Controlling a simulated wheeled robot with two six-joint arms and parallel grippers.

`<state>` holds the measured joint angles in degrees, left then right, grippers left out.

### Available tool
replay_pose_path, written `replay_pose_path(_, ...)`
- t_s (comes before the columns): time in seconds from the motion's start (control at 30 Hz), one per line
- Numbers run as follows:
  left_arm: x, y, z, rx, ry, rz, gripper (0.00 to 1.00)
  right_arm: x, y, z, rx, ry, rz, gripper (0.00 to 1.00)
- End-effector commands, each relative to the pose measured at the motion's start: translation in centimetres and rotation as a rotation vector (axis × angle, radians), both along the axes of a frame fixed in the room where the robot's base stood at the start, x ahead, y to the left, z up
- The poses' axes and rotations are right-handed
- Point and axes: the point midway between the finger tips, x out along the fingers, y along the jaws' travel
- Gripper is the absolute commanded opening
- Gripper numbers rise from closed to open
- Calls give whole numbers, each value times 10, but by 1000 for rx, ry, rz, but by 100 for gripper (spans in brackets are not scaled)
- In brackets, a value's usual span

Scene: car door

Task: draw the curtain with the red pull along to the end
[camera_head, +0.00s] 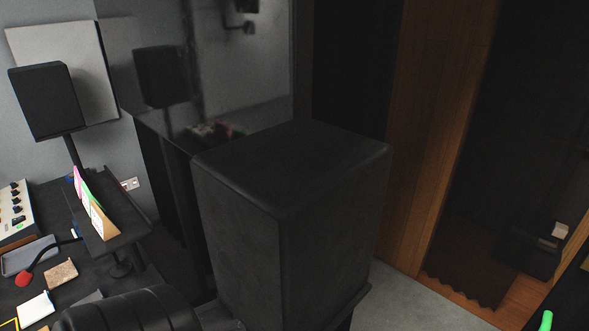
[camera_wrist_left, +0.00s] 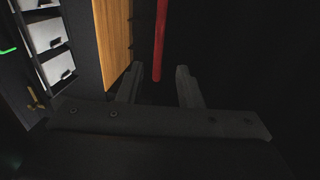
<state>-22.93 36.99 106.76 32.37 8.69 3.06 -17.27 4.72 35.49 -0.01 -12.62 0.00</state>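The red pull (camera_wrist_left: 160,40) is a thin red rod hanging down from the top of the left wrist view, its lower end between the two fingertips in the picture. My left gripper (camera_wrist_left: 158,75) is open, with a gap on both sides of the pull; I cannot tell how far the pull lies in depth. A dark curtain (camera_head: 510,150) with a wavy lower hem seems to hang right of the wooden panel in the head view. The red pull does not show there. Neither gripper shows in the head view.
A large black speaker (camera_head: 285,220) fills the middle of the head view. A desk (camera_head: 60,210) and a smaller speaker (camera_head: 46,100) stand at left. A wooden panel (camera_head: 430,130) borders the curtain; it shows beside the left finger too (camera_wrist_left: 113,35). Grey floor (camera_head: 400,300) is clear.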

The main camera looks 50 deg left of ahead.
Motion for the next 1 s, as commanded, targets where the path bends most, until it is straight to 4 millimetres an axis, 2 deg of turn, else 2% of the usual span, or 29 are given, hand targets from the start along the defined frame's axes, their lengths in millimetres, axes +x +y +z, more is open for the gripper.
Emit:
replay_pose_path(0.1,-22,2,0,-1,4,0,32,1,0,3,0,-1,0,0)
replay_pose_path(0.3,-43,4,-1,0,1,0,32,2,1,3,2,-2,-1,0)
replay_pose_path(0.7,-49,4,0,0,0,0,32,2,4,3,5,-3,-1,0)
replay_pose_path(0.93,-52,12,-6,-84,8,-12,2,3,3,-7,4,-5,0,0)
replay_pose_path(1.0,-55,18,-9,-170,15,-23,0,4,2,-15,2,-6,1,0)
